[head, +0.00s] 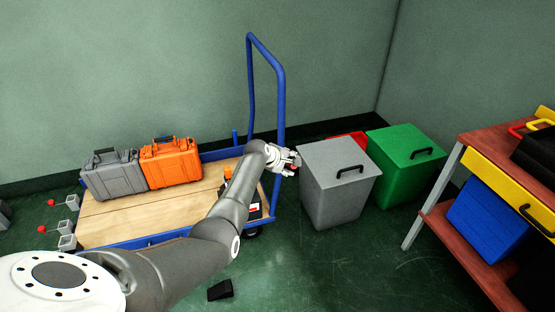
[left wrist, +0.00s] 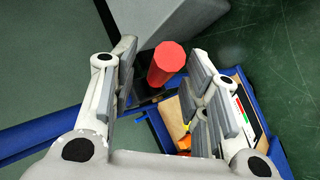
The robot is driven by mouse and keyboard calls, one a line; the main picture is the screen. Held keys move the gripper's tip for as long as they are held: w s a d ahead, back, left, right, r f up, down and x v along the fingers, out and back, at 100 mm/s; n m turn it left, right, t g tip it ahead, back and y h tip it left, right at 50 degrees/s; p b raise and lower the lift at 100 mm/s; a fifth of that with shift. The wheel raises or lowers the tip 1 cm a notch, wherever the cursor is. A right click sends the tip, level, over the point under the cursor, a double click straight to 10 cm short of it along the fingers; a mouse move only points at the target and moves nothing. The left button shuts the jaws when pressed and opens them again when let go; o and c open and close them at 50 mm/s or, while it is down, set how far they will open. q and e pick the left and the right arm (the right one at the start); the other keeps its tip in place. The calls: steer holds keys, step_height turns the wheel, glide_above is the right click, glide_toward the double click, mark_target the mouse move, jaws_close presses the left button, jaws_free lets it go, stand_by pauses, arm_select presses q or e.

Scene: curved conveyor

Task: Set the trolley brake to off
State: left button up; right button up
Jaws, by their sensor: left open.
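The trolley (head: 110,220) has a wooden deck, a blue frame and a tall blue handle (head: 281,100). My left gripper (head: 290,161) is near the trolley's right end, by the handle's foot. In the left wrist view, my left gripper (left wrist: 163,82) is open, with a red cylindrical knob (left wrist: 166,62) between and just beyond its fingers. A bit of red (head: 293,167) shows at the fingers in the head view. I cannot tell whether they touch it. A panel with a red and white label (head: 254,207) is at the deck's right end, partly behind my arm. The brake's setting is unclear.
Grey (head: 112,178) and orange (head: 172,167) cases stand on the deck. A grey bin (head: 335,195) stands close right of my gripper, with green (head: 405,160) and red (head: 352,137) bins beyond. A workbench (head: 480,150) is far right. A black wedge (head: 220,290) lies on the floor.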

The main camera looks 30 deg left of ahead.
arm_select(q)
steer(key=v, duration=0.9)
steer(key=shift+s+r, duration=0.3)
stand_by(0.4)
